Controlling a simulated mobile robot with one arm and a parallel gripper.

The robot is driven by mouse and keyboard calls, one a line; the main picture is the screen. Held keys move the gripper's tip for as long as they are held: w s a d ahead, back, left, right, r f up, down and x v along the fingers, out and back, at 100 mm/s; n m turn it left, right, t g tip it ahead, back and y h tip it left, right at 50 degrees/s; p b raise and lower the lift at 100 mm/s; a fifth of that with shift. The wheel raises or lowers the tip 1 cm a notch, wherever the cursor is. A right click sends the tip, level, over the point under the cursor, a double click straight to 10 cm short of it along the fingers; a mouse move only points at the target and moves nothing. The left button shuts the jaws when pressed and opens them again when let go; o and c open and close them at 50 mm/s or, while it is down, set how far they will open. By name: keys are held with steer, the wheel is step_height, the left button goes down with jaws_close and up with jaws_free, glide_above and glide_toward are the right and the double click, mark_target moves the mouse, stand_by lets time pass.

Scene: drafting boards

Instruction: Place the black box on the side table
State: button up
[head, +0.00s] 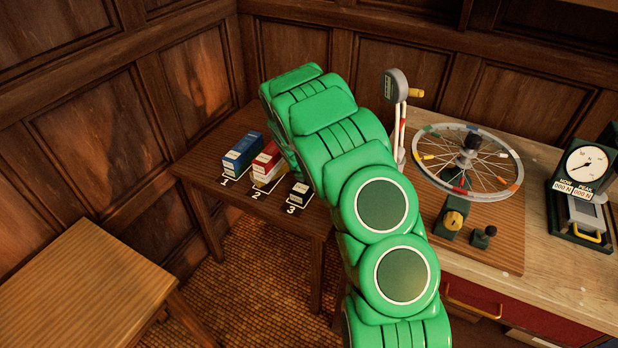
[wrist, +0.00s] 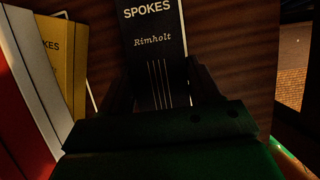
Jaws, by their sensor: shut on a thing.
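The black box (head: 299,191), marked "SPOKES Rimholt" in the wrist view (wrist: 158,48), is at the outline marked 3 on the dark wooden table (head: 225,192) in the corner. In the wrist view my gripper (wrist: 162,88) has its dark fingers on either side of the box, shut on it. In the head view my green arm hides the gripper. The box seems to be at table level; I cannot tell if it touches the top. A lighter wooden table (head: 85,285) stands at the lower left with a bare top. I cannot tell which is the side table.
A blue box (head: 242,152), a red box (head: 267,160) and a yellow box (wrist: 62,55) are left of the black box. A workbench (head: 560,280) at right holds a spoked wheel (head: 470,160) and a gauge (head: 585,165). Panelled walls close the corner.

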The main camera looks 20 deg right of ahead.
steer(key=o, duration=1.2)
steer(key=shift+f, duration=0.1)
steer(key=shift+v, duration=6.15)
